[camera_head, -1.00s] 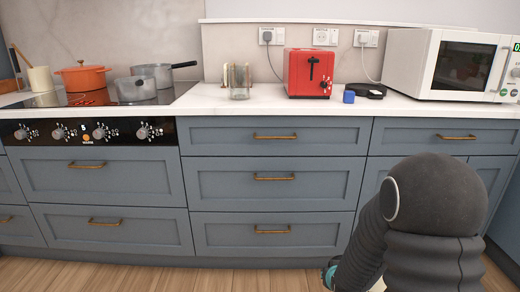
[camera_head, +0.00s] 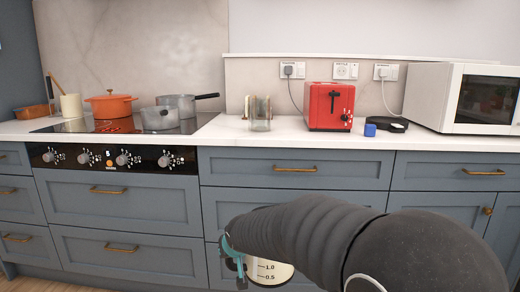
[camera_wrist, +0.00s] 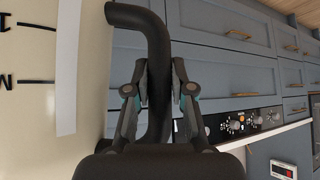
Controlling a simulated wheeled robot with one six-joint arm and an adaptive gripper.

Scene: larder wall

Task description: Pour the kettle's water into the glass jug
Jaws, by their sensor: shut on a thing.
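The kettle is cream with a black handle and black volume marks. In the head view its lower part (camera_head: 272,274) shows below my arm, in front of the drawers; the rest is hidden. In the wrist view its pale body (camera_wrist: 45,110) fills the left side. My gripper (camera_wrist: 159,78) is shut on its black handle (camera_wrist: 150,25). In the head view my gripper (camera_head: 234,258) is partly hidden at the end of my arm. The clear glass jug (camera_head: 260,118) stands upright on the counter, left of the toaster, apart from the kettle. The kettle's water cannot be seen.
A red toaster (camera_head: 328,107) stands right of the jug. A blue object (camera_head: 370,130), a black round base (camera_head: 388,123) and a white microwave (camera_head: 465,97) are farther right. Left is a hob with grey pans (camera_head: 160,118) and an orange pot (camera_head: 110,106). The counter's front edge (camera_head: 300,145) lies above the kettle.

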